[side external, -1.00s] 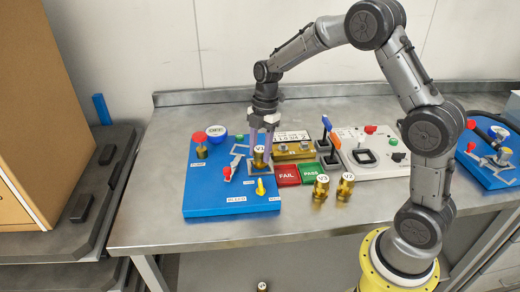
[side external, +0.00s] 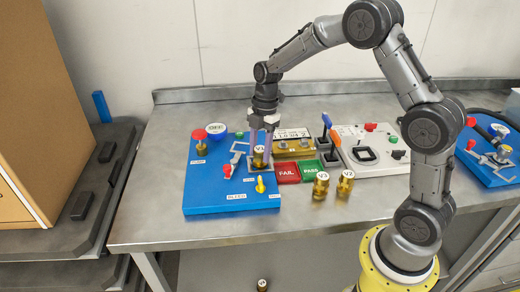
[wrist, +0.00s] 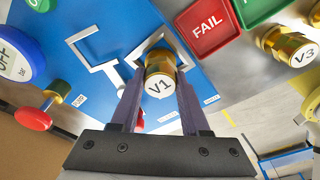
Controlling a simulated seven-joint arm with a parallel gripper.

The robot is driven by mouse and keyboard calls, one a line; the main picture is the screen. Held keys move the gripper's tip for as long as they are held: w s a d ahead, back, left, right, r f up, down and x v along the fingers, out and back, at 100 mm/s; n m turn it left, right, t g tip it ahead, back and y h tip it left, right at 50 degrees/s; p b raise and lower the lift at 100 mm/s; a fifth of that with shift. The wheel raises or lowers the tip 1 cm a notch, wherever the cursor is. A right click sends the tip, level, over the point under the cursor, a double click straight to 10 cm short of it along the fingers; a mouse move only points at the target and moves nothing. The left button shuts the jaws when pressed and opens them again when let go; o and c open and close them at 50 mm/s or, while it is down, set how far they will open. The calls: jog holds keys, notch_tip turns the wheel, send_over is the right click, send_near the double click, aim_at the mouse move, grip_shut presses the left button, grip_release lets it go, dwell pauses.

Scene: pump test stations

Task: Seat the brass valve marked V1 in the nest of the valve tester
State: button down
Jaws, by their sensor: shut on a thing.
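The brass valve V1 (side external: 259,158) stands at the grey square nest (side external: 261,172) on the blue valve tester (side external: 205,205). My gripper (side external: 264,152) comes down from above with its two fingers around the valve, shut on it. In the wrist view, V1 (wrist: 160,82) sits between the fingertips (wrist: 158,90), its white marked cap facing the camera, with the nest (wrist: 150,45) around its far end. Whether its base is fully down in the nest cannot be told.
The red FAIL (side external: 287,173) and green PASS (side external: 311,169) pads lie right of the tester. Valves V3 (side external: 321,185) and V2 (side external: 345,182) stand in front of them.

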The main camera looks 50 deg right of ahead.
aim_at(260, 149)
grip_release()
dwell(0.5)
jog(key=shift+r, duration=0.1)
jog(key=shift+r, duration=3.95)
